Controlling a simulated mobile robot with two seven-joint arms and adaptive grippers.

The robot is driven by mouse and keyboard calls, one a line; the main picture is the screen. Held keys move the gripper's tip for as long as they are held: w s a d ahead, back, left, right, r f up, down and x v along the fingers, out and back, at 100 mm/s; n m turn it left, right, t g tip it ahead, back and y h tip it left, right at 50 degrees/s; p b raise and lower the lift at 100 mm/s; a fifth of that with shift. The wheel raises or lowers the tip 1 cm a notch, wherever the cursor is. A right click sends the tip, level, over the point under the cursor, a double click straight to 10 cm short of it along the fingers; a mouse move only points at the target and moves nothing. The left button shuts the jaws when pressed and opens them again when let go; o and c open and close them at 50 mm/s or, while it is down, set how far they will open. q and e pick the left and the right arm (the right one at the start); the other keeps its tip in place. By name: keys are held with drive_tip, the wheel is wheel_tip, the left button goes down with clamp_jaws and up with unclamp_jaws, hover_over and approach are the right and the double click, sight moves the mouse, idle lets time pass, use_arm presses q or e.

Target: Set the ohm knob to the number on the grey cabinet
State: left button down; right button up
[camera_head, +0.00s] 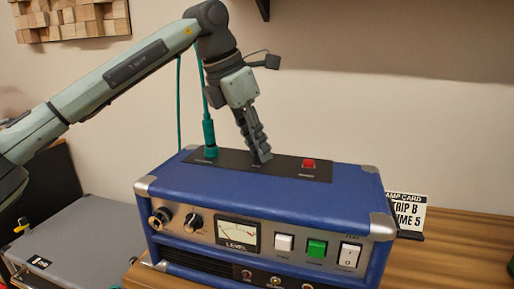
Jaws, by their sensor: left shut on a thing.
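A blue amp (340,195) with grey metal corners stands on a wooden surface. My left gripper (262,156) reaches down to the black panel (284,167) on its top and is shut on a knob there. Its fingers hide the knob and its pointer; I take it for the ohm knob. The grey cabinet (85,240) stands low at the left, with a small black label (40,263) whose white characters are too small to read surely. My right gripper is not in view.
A teal cable plug (209,140) stands in the top panel, left of the gripper. A red button (309,164) is to the right. The amp's front has a dark knob (193,221), a meter (237,233) and several switches. A white card (405,213) stands behind right.

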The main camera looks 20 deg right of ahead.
use_arm(q)
drive_tip(key=n+t+b, duration=0.1)
drive_tip(key=n+b, duration=0.1)
drive_tip(key=n, duration=0.1)
drive_tip(key=n+t+y+b, duration=0.1)
drive_tip(key=n+b, duration=0.1)
drive_tip(key=n, duration=0.2)
drive_tip(key=shift+s+d, duration=0.1)
drive_tip(key=shift+s, duration=0.05)
drive_tip(key=shift+n+t+y+b, duration=0.4)
drive_tip(key=shift+n+b, duration=0.05)
drive_tip(key=shift+n, duration=0.35)
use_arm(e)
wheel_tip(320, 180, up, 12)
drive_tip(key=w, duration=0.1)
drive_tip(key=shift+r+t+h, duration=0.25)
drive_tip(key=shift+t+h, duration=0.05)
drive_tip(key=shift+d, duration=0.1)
use_arm(q)
drive_tip(key=c, duration=1.4)
unclamp_jaws()
drive_tip(key=shift+o, duration=0.2)
drive_tip(key=v, duration=1.2)
drive_tip(key=shift+d, duration=0.1)
